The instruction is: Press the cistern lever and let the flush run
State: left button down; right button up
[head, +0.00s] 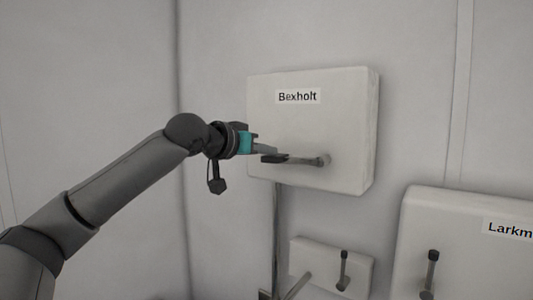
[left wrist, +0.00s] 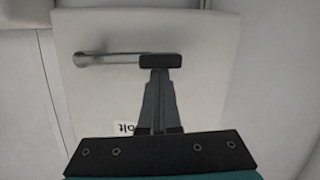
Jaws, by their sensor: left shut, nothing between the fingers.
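The white cistern (head: 310,120) marked "Bexholt" hangs on the wall in the head view. Its grey lever (head: 303,160) runs almost level from a round pivot at the right to a dark grip (head: 272,158) at the left. My left gripper (head: 275,151) is shut and empty, its fingertips at the dark grip. In the left wrist view the shut fingers (left wrist: 158,78) end right at the dark grip (left wrist: 160,61), and the lever (left wrist: 115,57) runs left from there. I cannot tell whether they touch. My right gripper is not in view.
A second cistern (head: 460,218), its label cut off at "Larkm", is at the lower right with an upright dark-tipped lever (head: 430,270). A smaller white box (head: 318,262) with an upright lever (head: 343,268) is below. A thin pipe (head: 276,235) runs down beneath the Bexholt cistern.

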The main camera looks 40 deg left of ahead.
pick_arm(q)
notch_tip(320, 180, down, 4)
jog(key=n+b, duration=0.1)
jog(key=b, duration=0.1)
jog(key=n+h+b, duration=0.1)
jog(key=n+b, duration=0.1)
jog(key=shift+f, duration=0.25)
pick_arm(e)
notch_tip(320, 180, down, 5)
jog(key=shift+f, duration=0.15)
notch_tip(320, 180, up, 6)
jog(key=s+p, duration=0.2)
jog(key=p, duration=0.4)
pick_arm(q)
jog(key=s+a+r+b, duration=0.1)
jog(key=s+r+b, duration=0.5)
jog(key=s+b, duration=0.2)
jog(key=shift+s+a, duration=0.3)
jog(key=shift+s, duration=0.7)
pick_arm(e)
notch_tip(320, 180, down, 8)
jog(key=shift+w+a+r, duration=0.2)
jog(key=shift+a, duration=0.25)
pick_arm(q)
jog(key=shift+r, duration=0.1)
